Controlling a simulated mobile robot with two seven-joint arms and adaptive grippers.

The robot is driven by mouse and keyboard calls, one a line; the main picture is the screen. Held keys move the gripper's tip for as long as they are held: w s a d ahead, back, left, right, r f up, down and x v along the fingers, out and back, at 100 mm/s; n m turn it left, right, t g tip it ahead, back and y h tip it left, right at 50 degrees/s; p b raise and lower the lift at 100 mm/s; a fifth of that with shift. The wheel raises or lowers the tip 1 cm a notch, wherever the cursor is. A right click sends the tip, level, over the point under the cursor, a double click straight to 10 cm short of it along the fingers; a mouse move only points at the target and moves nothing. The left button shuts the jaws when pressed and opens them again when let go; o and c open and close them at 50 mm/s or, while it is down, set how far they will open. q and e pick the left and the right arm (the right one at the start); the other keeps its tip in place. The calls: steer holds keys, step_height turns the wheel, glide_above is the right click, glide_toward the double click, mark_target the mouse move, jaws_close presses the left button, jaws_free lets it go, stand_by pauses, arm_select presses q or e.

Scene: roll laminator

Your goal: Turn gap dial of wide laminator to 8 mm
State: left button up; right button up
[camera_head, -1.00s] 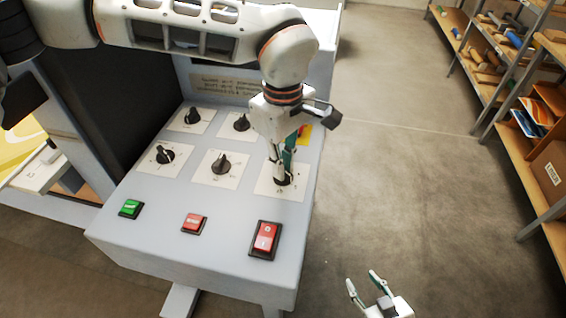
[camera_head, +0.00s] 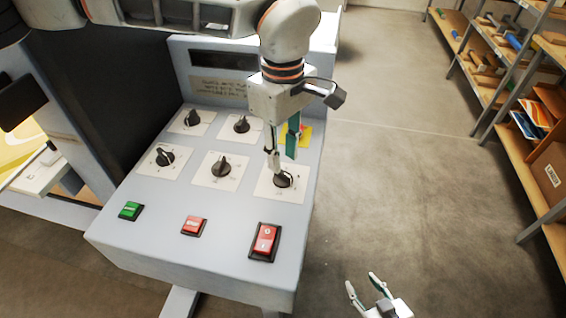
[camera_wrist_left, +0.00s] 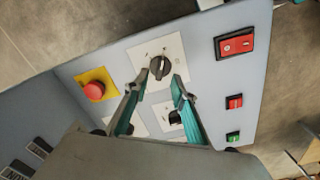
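The laminator's grey control panel (camera_head: 150,235) carries several black dials on white plates. My left gripper (camera_head: 282,164) is open just above the right dial of the front row (camera_head: 283,180), its fingers apart from the knob. In the left wrist view this dial (camera_wrist_left: 160,67) shows just beyond and between the open fingertips (camera_wrist_left: 159,84). The dial's scale marks are too small to read. The other front-row dials are the middle one (camera_head: 221,168) and the left one (camera_head: 165,157). My right gripper (camera_head: 363,282) is open and empty over the floor.
A red emergency button on a yellow plate (camera_wrist_left: 95,90) sits behind the right dial. A red rocker switch (camera_head: 265,241), a red button (camera_head: 194,225) and a green button (camera_head: 131,210) lie along the front. Shelves (camera_head: 545,190) stand at the right; the floor between is clear.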

mark_target(283, 173)
arm_select(q)
step_height(283, 173, up, 8)
stand_by(0.7)
